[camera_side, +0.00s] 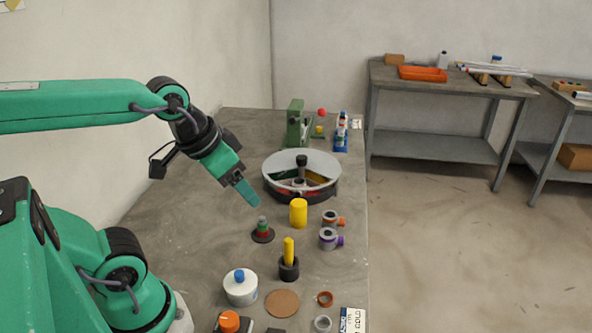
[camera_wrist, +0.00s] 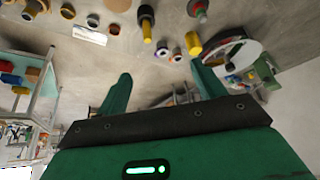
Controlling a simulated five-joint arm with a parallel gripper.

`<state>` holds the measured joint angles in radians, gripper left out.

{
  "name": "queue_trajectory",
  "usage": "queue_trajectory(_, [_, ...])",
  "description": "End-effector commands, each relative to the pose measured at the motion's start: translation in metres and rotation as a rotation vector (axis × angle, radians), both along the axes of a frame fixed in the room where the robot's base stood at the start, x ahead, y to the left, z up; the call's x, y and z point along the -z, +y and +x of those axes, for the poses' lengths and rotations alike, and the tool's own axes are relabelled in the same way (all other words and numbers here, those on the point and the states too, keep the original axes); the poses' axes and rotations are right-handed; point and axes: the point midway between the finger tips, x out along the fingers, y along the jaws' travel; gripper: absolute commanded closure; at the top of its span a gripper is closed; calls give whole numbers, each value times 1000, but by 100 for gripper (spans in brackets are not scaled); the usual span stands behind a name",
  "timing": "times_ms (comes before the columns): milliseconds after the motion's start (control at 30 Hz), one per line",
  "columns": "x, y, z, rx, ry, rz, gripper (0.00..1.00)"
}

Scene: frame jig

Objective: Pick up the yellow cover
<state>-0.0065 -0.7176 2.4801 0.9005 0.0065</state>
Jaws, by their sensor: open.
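The yellow cover (camera_side: 298,214) looks like a plain upright cylinder on the grey table, in front of the round grey-rimmed tray. In the wrist view the yellow cover (camera_wrist: 193,44) shows near the top, beyond the right finger. A thinner yellow post (camera_side: 289,250) stands in a black base in front of it. My gripper (camera_side: 247,192) is open and empty, up and to the left of the cover in the side view, and apart from it. Its two green fingers also show spread apart in the wrist view (camera_wrist: 161,85).
A red-and-green peg on a dark base (camera_side: 263,231) stands left of the cover. Two ringed parts (camera_side: 331,229) stand to its right. The round tray (camera_side: 322,164) is behind. A white jar (camera_side: 240,288) with a blue knob is in front. Bare table (camera_side: 190,215) lies to the left.

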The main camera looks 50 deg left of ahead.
Motion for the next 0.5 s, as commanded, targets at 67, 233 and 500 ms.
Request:
queue_trajectory(67, [0, 2, 6, -2, 16, 2, 31])
queue_trajectory(233, [0, 7, 26, -4, 60, 10, 31])
queue_trajectory(500, [7, 21, 69, -7, 147, 20, 31])
